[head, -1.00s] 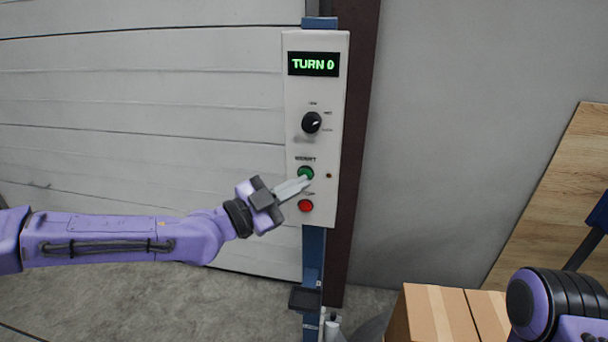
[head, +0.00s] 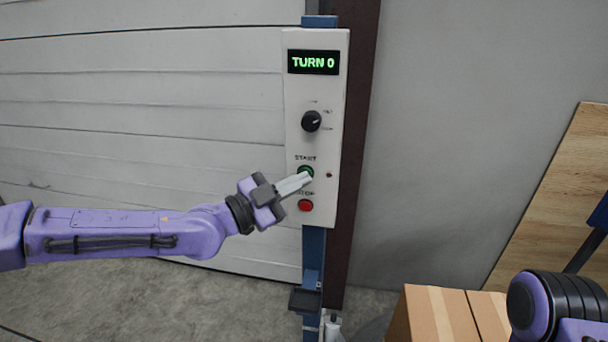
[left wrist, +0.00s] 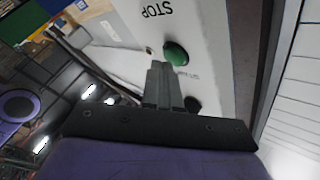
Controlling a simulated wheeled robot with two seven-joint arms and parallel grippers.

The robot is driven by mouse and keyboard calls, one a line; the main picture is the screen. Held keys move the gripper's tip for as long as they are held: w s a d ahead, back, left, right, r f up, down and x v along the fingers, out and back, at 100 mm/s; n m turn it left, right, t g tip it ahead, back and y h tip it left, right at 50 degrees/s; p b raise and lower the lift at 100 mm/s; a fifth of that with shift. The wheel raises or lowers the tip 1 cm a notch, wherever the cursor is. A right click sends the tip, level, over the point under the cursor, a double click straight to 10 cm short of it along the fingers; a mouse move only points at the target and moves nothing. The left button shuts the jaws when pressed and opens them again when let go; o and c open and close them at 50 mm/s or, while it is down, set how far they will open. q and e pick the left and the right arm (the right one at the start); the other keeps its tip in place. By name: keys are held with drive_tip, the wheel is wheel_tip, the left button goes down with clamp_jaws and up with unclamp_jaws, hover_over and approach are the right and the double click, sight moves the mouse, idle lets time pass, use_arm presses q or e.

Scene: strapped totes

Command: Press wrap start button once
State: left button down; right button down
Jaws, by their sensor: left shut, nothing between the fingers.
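The white control panel (head: 296,90) stands upright on a blue post. Its display (head: 313,63) reads TURN 0 in green. The green START button (head: 305,169) is in the panel's lower half, partly covered by my left gripper (head: 307,178). That gripper is shut and empty, its fingertips overlapping the button's lower edge. In the left wrist view the green button (left wrist: 176,53) is just beside the fingertips (left wrist: 160,66); I cannot tell whether they touch. The red STOP button (head: 306,205) is below. My right gripper is out of view.
A black selector knob (head: 311,121) sits above START, and a small dot (head: 328,175) is to its right. A cardboard box (head: 430,315) is at the lower right, near a leaning wooden board (head: 560,190). Grey wall is clear right of the panel.

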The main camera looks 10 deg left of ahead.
use_arm(q)
drive_tip(key=shift+w, duration=0.25)
drive_tip(key=shift+s, duration=0.15)
idle(0.4)
drive_tip(key=shift+s, duration=0.65)
drive_tip(key=shift+s+p, duration=0.4)
drive_tip(key=shift+s, duration=2.1)
